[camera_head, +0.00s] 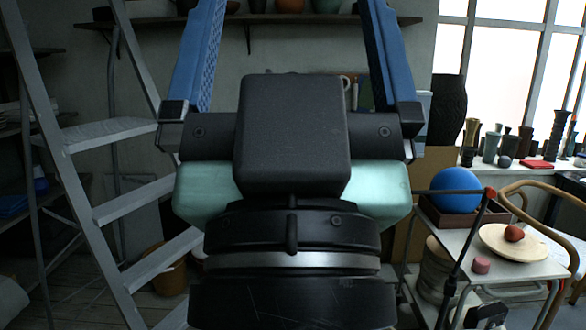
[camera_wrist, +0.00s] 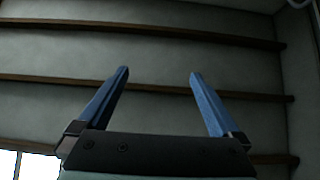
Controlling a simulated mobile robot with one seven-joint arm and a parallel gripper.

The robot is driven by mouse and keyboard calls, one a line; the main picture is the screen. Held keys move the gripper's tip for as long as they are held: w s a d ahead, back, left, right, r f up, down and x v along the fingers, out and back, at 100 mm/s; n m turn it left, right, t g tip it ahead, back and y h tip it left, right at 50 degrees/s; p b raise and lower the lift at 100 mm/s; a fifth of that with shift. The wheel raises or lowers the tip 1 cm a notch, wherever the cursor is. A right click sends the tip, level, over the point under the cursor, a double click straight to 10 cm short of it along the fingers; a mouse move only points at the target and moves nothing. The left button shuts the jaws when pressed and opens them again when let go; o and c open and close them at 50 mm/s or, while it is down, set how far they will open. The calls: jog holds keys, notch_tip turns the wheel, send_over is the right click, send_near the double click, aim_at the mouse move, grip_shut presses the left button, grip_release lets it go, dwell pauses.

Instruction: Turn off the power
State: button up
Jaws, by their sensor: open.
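My gripper (camera_head: 288,8) fills the middle of the head view, pointing up, with its two blue fingers spread wide apart. It also shows in the wrist view (camera_wrist: 159,71), open with nothing between the fingers. No power switch can be made out in either view. My gripper and wrist hide much of the wall and room behind them. A small black object (camera_head: 487,314) sits low at the right of the head view; I cannot tell what it is.
A metal stepladder (camera_head: 120,132) stands at the left. At the right, a white table (camera_head: 522,268) holds a blue ball (camera_head: 456,190) in a box and a round board (camera_head: 500,246) with a red lump. A wooden chair (camera_head: 570,220) is beside it. Vases line the windowsill; a shelf (camera_head: 150,22) crosses the wall.

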notch_tip(320, 180, up, 4)
jog(key=shift+r+p, duration=0.1)
jog(key=shift+p, duration=1.05)
